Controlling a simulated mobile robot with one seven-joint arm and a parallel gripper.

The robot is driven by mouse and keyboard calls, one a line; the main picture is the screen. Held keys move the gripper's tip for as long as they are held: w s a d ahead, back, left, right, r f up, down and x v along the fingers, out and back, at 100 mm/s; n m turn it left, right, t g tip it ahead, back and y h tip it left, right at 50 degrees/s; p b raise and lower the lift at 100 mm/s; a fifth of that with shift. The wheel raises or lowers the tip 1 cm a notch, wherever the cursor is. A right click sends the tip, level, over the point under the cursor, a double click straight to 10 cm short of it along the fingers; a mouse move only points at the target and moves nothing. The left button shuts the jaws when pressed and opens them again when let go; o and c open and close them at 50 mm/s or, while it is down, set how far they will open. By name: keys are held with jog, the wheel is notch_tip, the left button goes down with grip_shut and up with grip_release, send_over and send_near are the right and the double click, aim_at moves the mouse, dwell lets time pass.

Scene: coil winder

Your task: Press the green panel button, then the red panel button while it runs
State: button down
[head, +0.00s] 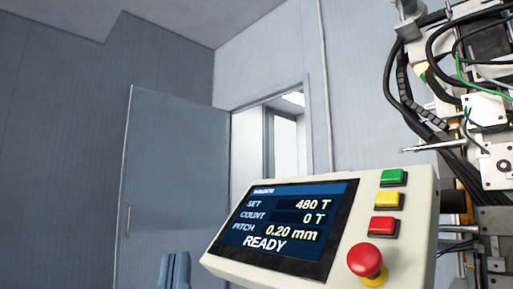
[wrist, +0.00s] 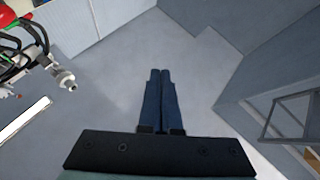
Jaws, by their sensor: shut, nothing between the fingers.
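The control panel (head: 225,262) is a cream box, tilted, at the lower right of the head view. The green button (head: 394,177) is at the top right of its face. A yellow button (head: 389,200) sits below it, and the red button (head: 382,226) below that. The screen (head: 285,226) reads SET 480 T, COUNT 0 T, PITCH 0.20 mm and READY. My gripper (wrist: 160,72) has its two blue fingers together with nothing between them. A blue tip, likely my gripper (head: 176,270), shows at the bottom of the head view, left of the panel and apart from it.
A red mushroom knob (head: 366,261) on a yellow base sticks out below the red button. Machinery with cables (head: 480,110) stands right of the panel. A door (head: 175,190) stands open at the back left. The space left of the panel looks clear.

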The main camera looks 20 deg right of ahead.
aim_at(392, 176)
jog(key=d+r+n+g+h+p, duration=0.6)
jog(key=d+r+g+p, duration=0.5)
jog(key=p, duration=3)
jog(key=d+r+h, duration=0.1)
jog(key=d+r, duration=0.6)
jog(key=d, duration=0.4)
jog(key=shift+r+n+g+p, duration=0.3)
jog(key=shift+f, duration=0.1)
jog(key=d+f+b, duration=0.1)
jog(key=w+d+f+b, duration=0.1)
jog(key=d+f, duration=0.1)
jog(key=w+d+f+b, duration=0.1)
jog(key=d+b, duration=0.1)
jog(key=shift+f, duration=0.3)
jog(key=shift+w+d+f, duration=0.2)
jog(key=shift+d+f, duration=0.25)
jog(key=shift+d, duration=0.1)
jog(key=shift+w+d+f, duration=0.15)
jog(key=shift+d+f, duration=0.15)
